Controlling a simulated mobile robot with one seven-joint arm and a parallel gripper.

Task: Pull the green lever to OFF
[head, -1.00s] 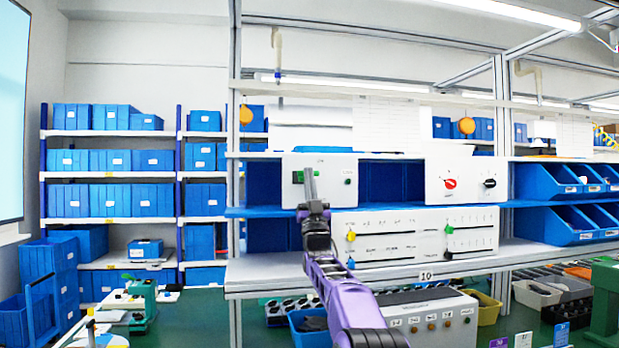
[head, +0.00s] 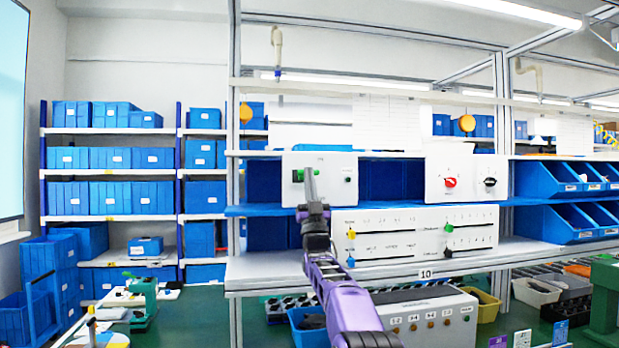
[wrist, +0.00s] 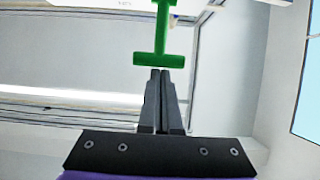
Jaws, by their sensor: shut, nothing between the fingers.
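The green lever (wrist: 161,35) shows in the wrist view as a T-shaped handle with its crossbar toward me. My gripper (wrist: 161,71) is shut and empty, with its fingertips right at the lower edge of the crossbar. I cannot tell whether they touch it. In the head view my gripper (head: 309,172) stands upright in front of a white control box (head: 335,195) on the blue shelf. The lever is mostly hidden or too small to make out there. The lever's ON and OFF marks are not readable.
A wide white panel (head: 415,218) with yellow and green knobs sits below the box. A second white box (head: 462,187) with red and black rotary knobs stands to the right. Blue bins (head: 548,222) fill the right shelves. A grey box (head: 425,318) stands below.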

